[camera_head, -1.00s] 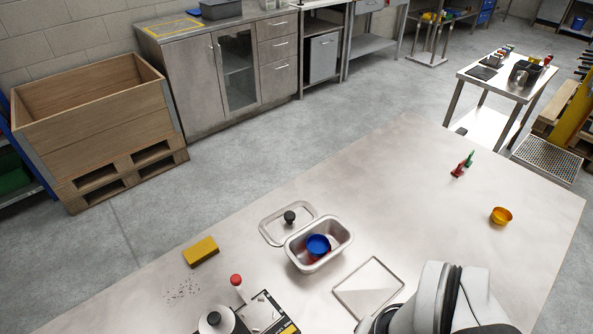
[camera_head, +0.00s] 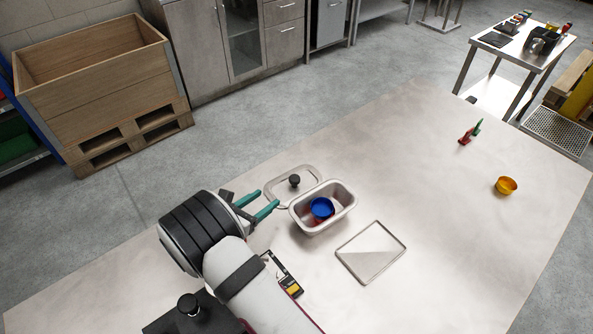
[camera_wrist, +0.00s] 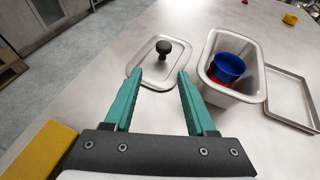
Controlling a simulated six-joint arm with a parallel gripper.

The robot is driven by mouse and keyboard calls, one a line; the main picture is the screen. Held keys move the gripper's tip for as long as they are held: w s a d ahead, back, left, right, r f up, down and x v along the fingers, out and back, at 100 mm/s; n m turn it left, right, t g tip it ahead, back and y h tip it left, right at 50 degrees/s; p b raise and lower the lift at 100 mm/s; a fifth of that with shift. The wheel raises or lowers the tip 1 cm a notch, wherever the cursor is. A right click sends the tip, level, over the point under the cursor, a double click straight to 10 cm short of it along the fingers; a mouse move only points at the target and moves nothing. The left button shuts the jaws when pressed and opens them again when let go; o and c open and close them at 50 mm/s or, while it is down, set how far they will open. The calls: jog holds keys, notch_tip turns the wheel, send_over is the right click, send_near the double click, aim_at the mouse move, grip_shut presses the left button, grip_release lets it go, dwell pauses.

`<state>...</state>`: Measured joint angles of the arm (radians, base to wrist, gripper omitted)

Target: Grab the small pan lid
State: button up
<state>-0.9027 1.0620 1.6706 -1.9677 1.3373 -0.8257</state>
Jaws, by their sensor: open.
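The pan lid is a flat, rounded-rectangular steel lid (camera_head: 281,192) with a black knob (camera_head: 294,181), lying on the table at the left of a steel pan (camera_head: 342,210). In the wrist view the lid (camera_wrist: 145,73) and its knob (camera_wrist: 164,48) lie beyond the fingertips. My gripper (camera_head: 269,200) has teal fingers spread apart with nothing between them. It also shows in the wrist view (camera_wrist: 160,76), with the lid just ahead of the gap. I cannot tell how high the fingertips are above the table.
The pan, holding a blue cup (camera_head: 322,207) and something red, stands close to the right of the lid. A thin rectangular frame or tray (camera_head: 371,252) lies farther right. A yellow block (camera_wrist: 42,152) is at the wrist view's lower left. The table's right side is mostly clear.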

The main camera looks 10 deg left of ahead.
aim_at(291, 181)
jog(key=x, duration=1.4)
jog(key=shift+w+d, duration=0.1)
jog(key=shift+d, duration=0.35)
grip_shut()
